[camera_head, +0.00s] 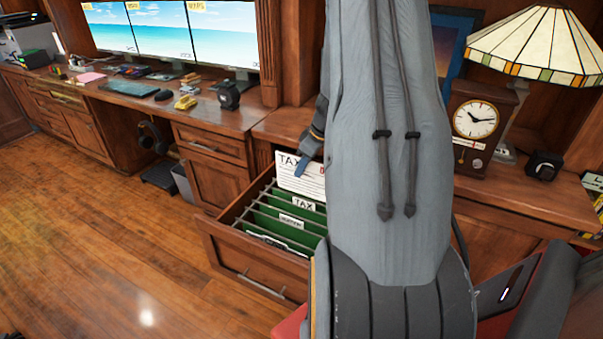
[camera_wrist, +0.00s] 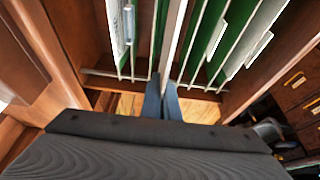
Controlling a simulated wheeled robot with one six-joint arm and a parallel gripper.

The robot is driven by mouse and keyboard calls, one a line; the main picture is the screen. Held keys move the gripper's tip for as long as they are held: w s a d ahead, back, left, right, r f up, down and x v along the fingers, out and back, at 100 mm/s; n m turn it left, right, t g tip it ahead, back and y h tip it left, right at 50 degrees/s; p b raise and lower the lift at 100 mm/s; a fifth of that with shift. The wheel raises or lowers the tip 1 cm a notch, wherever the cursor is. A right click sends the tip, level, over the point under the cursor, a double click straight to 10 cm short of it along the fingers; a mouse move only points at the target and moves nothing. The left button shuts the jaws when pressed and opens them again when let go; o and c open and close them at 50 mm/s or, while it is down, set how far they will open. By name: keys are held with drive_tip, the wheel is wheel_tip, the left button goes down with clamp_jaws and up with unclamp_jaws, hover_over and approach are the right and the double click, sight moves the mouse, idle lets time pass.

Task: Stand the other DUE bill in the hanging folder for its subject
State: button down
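An open drawer (camera_head: 262,262) holds several green hanging folders (camera_head: 268,226) on metal rails. One white tab reads TAX (camera_head: 304,203); the tab in front of it (camera_head: 291,221) is too small to read. A white bill headed TAX (camera_head: 300,177) stands upright above the back folders, its lower edge hidden. A DUE mark cannot be read on it. My gripper (camera_head: 303,166) is at its upper right. In the wrist view the bill is a thin pale edge (camera_wrist: 174,45) running between my close-set fingertips (camera_wrist: 165,88), among the green folders (camera_wrist: 210,45).
My arm covers the middle of the head view and hides the drawer's right side. A clock (camera_head: 475,120) and a lamp (camera_head: 540,45) stand on the desk at right. Monitors (camera_head: 165,35) stand at left. The wood floor (camera_head: 110,230) left of the drawer is clear.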

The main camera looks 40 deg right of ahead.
sight(311, 177)
drive_tip(key=shift+s+d+f+b, duration=0.15)
drive_tip(key=shift+f+b, duration=1.1)
drive_tip(key=shift+f, duration=1.45)
wheel_tip(311, 177, down, 4)
drive_tip(key=b, duration=0.6)
drive_tip(key=shift+d+f, duration=0.1)
drive_tip(key=shift+f, duration=0.05)
drive_tip(key=c, duration=2)
unclamp_jaws()
drive_tip(key=v, duration=0.7)
drive_tip(key=shift+s+r, duration=0.2)
drive_tip(key=shift+r, duration=0.15)
